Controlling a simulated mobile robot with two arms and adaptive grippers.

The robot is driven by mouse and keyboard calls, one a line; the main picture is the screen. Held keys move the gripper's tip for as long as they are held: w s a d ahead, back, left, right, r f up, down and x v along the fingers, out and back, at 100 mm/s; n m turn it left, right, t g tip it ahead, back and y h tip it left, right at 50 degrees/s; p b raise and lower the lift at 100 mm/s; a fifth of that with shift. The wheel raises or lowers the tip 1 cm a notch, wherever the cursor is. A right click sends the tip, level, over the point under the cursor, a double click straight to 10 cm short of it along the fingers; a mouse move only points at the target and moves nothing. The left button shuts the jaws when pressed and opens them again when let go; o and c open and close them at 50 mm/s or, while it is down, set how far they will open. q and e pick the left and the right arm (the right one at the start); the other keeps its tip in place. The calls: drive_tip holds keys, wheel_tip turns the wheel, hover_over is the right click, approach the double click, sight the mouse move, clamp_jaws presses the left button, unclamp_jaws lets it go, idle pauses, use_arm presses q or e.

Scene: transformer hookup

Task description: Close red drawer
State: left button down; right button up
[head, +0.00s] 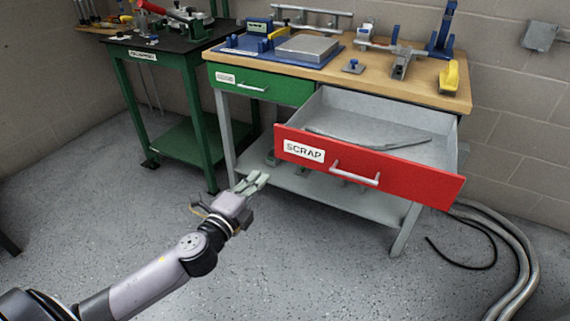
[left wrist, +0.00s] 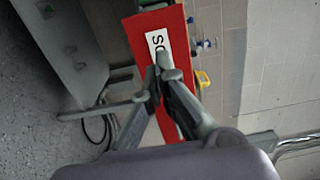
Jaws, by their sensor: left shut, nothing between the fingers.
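The red drawer (head: 400,178) under the wooden workbench is pulled well out, with its grey inside showing. Its front has a white SCRAP label (head: 304,150) and a metal bar handle (head: 355,173). A thin bent strip lies inside the drawer. My left gripper (head: 258,179) is shut and empty, in front of and below the drawer front's left end, apart from the handle in the head view. In the left wrist view the shut fingertips (left wrist: 165,65) overlap the red front (left wrist: 150,25) and its label; whether they touch it I cannot tell. My right gripper is not in view.
The green drawer (head: 262,88) beside it is shut. Tools and fixtures stand on the wooden bench top (head: 435,92). A grey lower shelf (head: 330,195) lies under the drawers. A green table (head: 170,70) stands at left. Grey conduits (head: 515,240) lie on the floor at right.

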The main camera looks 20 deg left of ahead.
sight(288, 144)
use_arm(q)
drive_tip(key=w, duration=1.2)
drive_tip(key=shift+w+d, duration=0.1)
drive_tip(key=shift+w, duration=0.65)
drive_tip(key=shift+w+f, duration=0.1)
drive_tip(key=shift+w, duration=0.05)
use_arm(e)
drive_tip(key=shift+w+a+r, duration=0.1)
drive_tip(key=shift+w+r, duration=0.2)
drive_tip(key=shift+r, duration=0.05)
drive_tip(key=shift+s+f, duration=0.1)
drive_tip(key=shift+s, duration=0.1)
